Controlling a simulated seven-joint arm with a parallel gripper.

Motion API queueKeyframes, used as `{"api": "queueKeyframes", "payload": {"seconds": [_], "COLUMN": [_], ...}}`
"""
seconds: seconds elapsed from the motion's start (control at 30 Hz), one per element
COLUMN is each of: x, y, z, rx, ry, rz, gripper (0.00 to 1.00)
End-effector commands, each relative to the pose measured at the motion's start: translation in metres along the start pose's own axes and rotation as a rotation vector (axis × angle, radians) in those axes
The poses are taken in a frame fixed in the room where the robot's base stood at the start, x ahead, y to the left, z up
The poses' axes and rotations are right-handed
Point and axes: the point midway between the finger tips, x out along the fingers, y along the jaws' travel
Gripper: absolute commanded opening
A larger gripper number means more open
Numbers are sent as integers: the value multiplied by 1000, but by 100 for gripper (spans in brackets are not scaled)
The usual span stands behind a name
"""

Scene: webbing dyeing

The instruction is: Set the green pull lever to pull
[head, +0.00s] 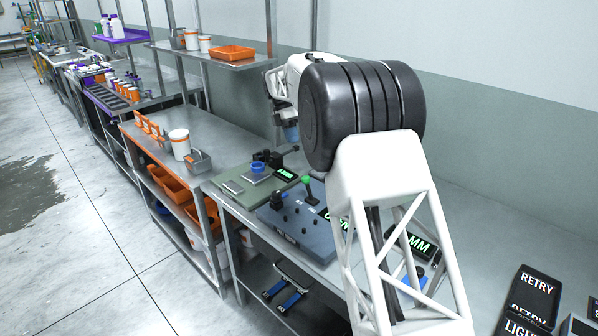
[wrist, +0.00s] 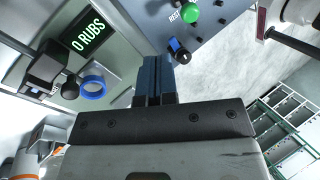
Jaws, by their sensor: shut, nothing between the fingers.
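The green pull lever (head: 308,181) stands on the blue-grey tester box on the bench, its green knob raised above the panel. In the wrist view the green knob (wrist: 190,12) shows at the top edge, beside a partly cut-off white label. My gripper (wrist: 153,62) has its two blue fingers together with nothing between them. It is apart from the lever, whose knob lies beyond the fingertips and to the right in the wrist view. In the head view my gripper (head: 291,133) hangs above and behind the lever, partly hidden by my arm.
The blue-grey box (head: 285,225) carries several small black knobs. A black-and-blue knob (wrist: 180,50) is close to my fingertips. A pale green unit (head: 240,188) with a blue ring (wrist: 92,87) and a "0 RUBS" display (wrist: 88,37) stands alongside. My arm covers part of the bench.

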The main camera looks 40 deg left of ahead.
Motion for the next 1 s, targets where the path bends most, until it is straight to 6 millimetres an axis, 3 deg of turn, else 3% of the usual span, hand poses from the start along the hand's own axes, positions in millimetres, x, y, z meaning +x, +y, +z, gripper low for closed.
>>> {"api": "queueKeyframes", "payload": {"seconds": [0.3,0.77,1.0], "x": [3,5,20], "y": [20,20,20], "z": [-20,-20,-20], "rx": [-60,-60,-60], "ry": [-9,-9,-9], "rz": [-14,-14,-15], "gripper": [0,0,0]}}
